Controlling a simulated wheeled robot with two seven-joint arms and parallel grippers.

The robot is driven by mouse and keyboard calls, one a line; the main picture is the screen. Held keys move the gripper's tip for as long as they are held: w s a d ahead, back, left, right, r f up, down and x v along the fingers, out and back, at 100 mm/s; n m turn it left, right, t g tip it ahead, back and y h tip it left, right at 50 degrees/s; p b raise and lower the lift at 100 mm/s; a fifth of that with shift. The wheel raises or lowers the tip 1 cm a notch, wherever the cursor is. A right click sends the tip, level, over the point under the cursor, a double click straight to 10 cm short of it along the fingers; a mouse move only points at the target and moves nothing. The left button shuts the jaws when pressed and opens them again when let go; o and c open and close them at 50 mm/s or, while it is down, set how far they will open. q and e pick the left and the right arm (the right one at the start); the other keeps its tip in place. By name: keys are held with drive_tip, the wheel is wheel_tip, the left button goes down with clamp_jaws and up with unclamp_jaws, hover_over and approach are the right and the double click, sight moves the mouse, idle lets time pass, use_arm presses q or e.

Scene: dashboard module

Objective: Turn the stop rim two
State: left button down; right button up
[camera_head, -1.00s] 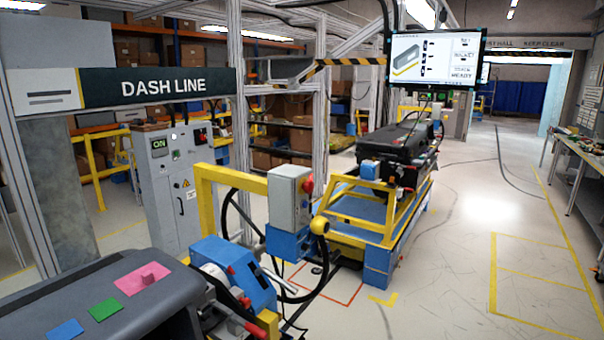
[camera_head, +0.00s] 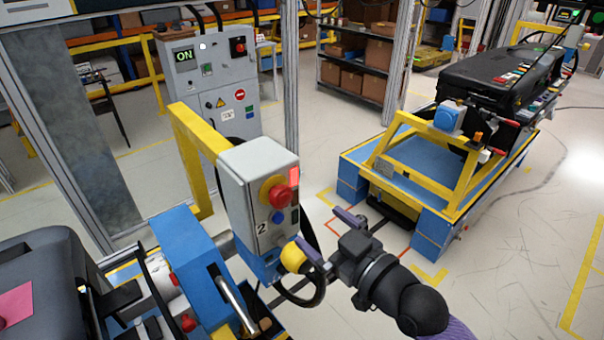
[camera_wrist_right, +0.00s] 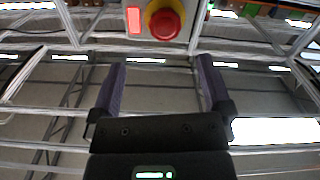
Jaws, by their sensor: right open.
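A grey control box (camera_head: 262,200) marked 2 stands on a yellow and blue post in the head view. Its red stop knob with a yellow rim (camera_head: 277,191) faces right, beside a lit red panel (camera_head: 294,176). My right gripper (camera_head: 328,235) is open and empty, right of and below the stop knob and apart from it. My left gripper is not in view.
A yellow ball-shaped part (camera_head: 293,257) sits low on the box, close to one right finger. A blue machine (camera_head: 190,258) stands left of the box. A blue and yellow cart (camera_head: 440,205) carrying a black dashboard stands to the right. A cabinet (camera_head: 215,90) showing ON is behind.

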sight(286, 200)
drive_tip(key=x, duration=0.9)
drive_tip(key=shift+a+r, duration=0.15)
drive_tip(key=shift+a, duration=0.4)
drive_tip(key=shift+w, duration=0.1)
drive_tip(key=c, duration=1.3)
drive_tip(key=shift+p, duration=0.3)
drive_tip(key=shift+m, duration=3.4)
